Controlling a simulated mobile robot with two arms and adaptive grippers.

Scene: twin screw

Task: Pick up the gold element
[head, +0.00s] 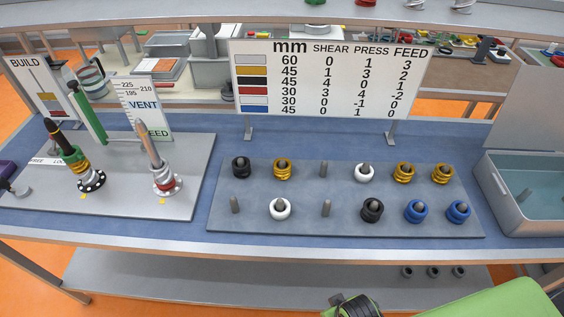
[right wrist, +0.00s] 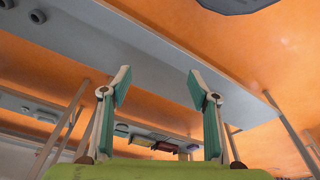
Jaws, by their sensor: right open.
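Three gold ring-shaped elements sit on pegs in the back row of the grey peg board: one (head: 282,172) toward the left and two side by side at the right, (head: 403,174) and (head: 442,175). More gold shows in the stack on the left build shaft (head: 79,167). My right gripper (right wrist: 158,87) is open and empty in the right wrist view, with orange floor and a grey shelf beyond its fingers. No gold element shows in that view. My left gripper is not in view.
The peg board (head: 345,222) also holds black, white and blue elements; several pegs are bare. The build plate (head: 130,190) with two shafts stands left. A mm/SHEAR/PRESS/FEED sign (head: 330,80) stands behind; a grey-blue bin (head: 525,212) stands right. The blue bench front is clear.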

